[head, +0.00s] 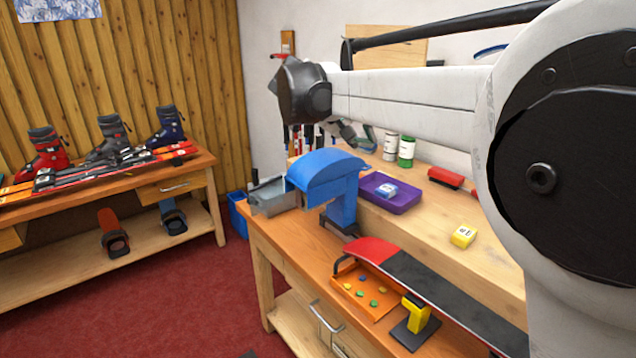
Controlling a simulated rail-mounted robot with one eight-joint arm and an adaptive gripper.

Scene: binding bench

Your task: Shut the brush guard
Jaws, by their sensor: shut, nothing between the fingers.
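A blue curved hood (325,174), which looks like the brush guard, sits on top of a blue post at the bench's far left corner. Its front end hangs toward a grey box-shaped part (272,195) beside it. I cannot see a brush, and I cannot tell how far the hood is from its closed position. My arm reaches in from the right above the bench, its dark joint up and behind the hood. Part of my gripper (346,131) shows small below the arm, shut and empty, apart from the hood in the picture; the rest is hidden.
A purple tray (407,203) with a blue-and-white block stands right of the hood. A yellow block (464,236) and a red brush-like item (445,177) lie on the raised shelf. A snowboard (430,283) and an orange tray (350,310) are in front. Bottles (406,151) stand behind.

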